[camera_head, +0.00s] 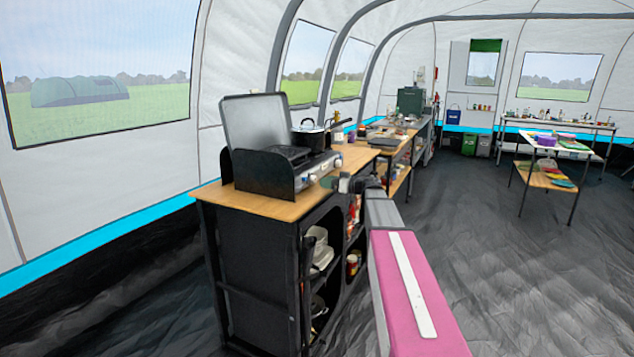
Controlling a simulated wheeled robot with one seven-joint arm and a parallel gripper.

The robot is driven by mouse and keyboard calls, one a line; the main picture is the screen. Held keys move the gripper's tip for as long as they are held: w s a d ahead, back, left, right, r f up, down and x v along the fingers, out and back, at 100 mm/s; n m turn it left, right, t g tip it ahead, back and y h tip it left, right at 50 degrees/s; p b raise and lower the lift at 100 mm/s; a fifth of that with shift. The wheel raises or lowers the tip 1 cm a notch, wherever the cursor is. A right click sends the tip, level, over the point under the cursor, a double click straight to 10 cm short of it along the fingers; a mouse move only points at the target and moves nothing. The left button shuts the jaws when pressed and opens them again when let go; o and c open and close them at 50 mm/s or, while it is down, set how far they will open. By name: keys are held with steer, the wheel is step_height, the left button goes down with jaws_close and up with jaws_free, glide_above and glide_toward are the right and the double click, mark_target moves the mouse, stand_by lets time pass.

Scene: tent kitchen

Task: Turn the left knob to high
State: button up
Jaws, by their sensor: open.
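A camping stove (270,172) with its grey lid (255,120) raised stands on a wooden-topped cabinet. Its front panel faces right and carries small knobs. The nearest one, the left knob (312,177), is small and hard to make out, and I cannot tell its setting. My gripper (328,182) is in front of the panel's near end, close to the knob. It is open, and nothing shows between its fingers. I cannot tell whether it touches the knob. A dark pot (308,137) sits on the far part of the stove.
The cabinet top (262,205) has bare wood around the stove. Shelves below hold white dishes (318,248) and jars (352,265). A second table (385,142) with items continues behind. A small table (553,145) stands at right. The dark floor (480,215) between is clear.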

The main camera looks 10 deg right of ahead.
mark_target(316, 180)
steer(key=shift+x, duration=2.4)
steer(key=c, duration=0.9)
